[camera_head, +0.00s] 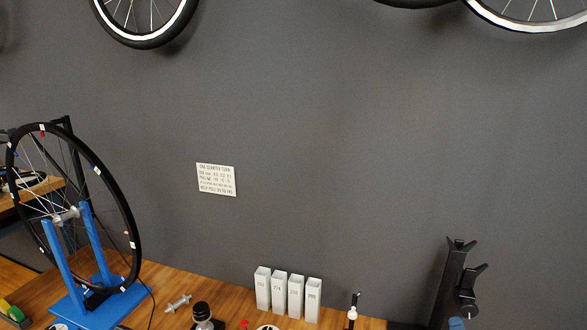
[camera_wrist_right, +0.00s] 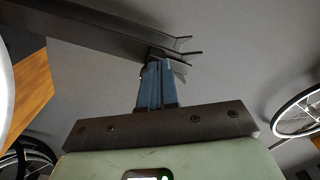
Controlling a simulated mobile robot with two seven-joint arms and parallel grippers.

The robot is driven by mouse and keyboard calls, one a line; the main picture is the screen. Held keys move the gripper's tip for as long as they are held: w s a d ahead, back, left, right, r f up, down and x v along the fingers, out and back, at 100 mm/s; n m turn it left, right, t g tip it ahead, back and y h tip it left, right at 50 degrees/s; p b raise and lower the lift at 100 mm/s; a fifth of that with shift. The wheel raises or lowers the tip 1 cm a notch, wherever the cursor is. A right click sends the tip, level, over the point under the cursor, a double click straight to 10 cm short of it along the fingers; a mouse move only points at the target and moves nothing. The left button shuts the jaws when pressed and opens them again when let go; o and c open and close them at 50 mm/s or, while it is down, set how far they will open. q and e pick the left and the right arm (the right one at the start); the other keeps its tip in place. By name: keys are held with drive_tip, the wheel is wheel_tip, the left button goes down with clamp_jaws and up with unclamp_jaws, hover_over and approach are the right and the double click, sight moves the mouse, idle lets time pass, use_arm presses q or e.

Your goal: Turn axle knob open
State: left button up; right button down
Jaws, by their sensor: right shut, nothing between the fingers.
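A dark upright stand (camera_head: 447,285) with forked arms rises at the right of the head view. A small round bluish-grey part (camera_head: 467,293) on it may be the axle knob, but it is too small to be sure. The stand also shows in the right wrist view as a dark beam (camera_wrist_right: 95,28) with forked ends. My right gripper (camera_head: 456,323) shows only as a blue tip at the bottom edge, by the stand. In the right wrist view its blue fingers (camera_wrist_right: 156,70) are shut and empty, close to the forked end; contact cannot be told. My left gripper is out of view.
A blue truing stand (camera_head: 62,265) holds a wheel (camera_head: 128,225) at left. White numbered boxes (camera_head: 279,293), a silver hub (camera_head: 178,303) and small items stand on the wooden bench (camera_head: 215,284). A sign (camera_head: 216,180) and wheels hang on the grey wall.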

sight(468, 307)
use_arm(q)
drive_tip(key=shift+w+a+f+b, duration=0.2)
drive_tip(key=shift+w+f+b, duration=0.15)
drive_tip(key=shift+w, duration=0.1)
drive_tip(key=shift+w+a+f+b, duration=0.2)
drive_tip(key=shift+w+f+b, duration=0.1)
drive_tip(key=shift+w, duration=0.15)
use_arm(e)
drive_tip(key=x, duration=0.3)
drive_tip(key=shift+w+d, duration=0.15)
drive_tip(key=shift+w, duration=0.2)
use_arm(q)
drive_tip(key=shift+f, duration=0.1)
use_arm(e)
drive_tip(key=shift+s+d, duration=0.1)
drive_tip(key=shift+d, duration=0.15)
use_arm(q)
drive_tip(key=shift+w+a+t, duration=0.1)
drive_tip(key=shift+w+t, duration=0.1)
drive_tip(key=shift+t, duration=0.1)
